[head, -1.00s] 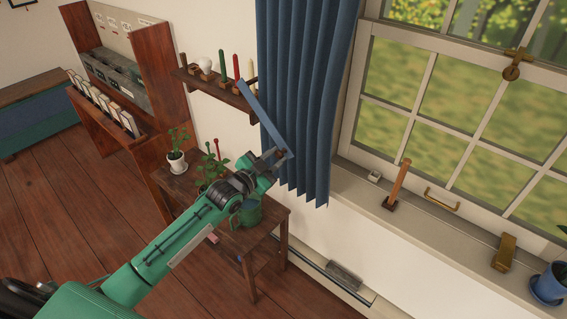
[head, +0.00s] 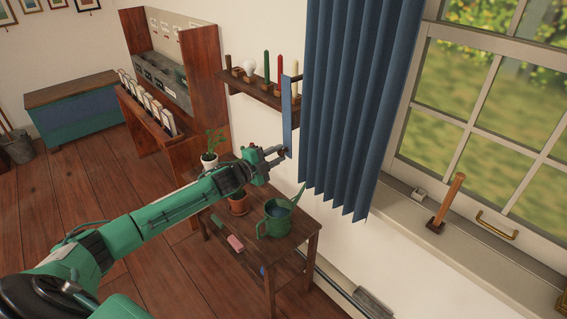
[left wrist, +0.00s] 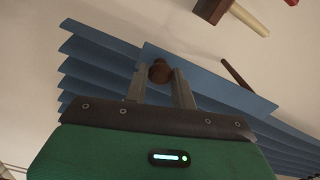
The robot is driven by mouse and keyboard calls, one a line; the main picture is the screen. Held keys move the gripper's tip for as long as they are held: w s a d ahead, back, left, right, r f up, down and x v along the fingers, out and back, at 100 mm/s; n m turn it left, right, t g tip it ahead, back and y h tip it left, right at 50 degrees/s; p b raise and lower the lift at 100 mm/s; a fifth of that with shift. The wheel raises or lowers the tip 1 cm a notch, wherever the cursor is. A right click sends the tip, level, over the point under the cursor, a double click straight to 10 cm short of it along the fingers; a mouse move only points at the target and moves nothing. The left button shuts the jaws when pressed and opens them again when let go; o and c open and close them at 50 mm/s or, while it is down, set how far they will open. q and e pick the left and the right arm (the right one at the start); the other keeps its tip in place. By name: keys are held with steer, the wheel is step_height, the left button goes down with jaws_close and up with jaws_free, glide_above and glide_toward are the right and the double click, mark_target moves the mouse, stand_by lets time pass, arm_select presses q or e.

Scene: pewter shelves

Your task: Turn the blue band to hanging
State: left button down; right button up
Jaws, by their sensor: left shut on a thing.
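The blue band (head: 287,112) is a long flat strip beside the left edge of the blue curtain (head: 362,110). In the head view it runs nearly upright, its upper end by the small shelf and its lower end at my left gripper (head: 281,154). In the left wrist view my left gripper (left wrist: 160,75) is shut on a round brown knob (left wrist: 160,70) at the band (left wrist: 215,82). The band crosses in front of the curtain folds there. What holds its upper end is unclear. My right gripper is not in view.
A wall shelf (head: 262,95) holds candles and a bulb near the band's top. Below my arm a wooden table (head: 297,240) carries a green watering can (head: 275,222) and potted plants. The windowsill (head: 480,250) is at the right.

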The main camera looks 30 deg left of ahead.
arm_select(q)
steer(key=shift+w+a+m, duration=0.2)
steer(key=shift+a+m, duration=0.1)
steer(key=shift+a, duration=0.2)
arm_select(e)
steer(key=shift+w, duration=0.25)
arm_select(q)
steer(key=c, duration=1.1)
jaws_free()
steer(key=shift+a, duration=0.1)
steer(key=shift+c, duration=0.2)
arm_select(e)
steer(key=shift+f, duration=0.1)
arm_select(q)
steer(key=b+v, duration=0.2)
steer(key=v, duration=1.1)
steer(key=shift+s, duration=0.35)
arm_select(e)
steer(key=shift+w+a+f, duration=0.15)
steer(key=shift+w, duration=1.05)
arm_select(q)
steer(key=shift+a, duration=0.1)
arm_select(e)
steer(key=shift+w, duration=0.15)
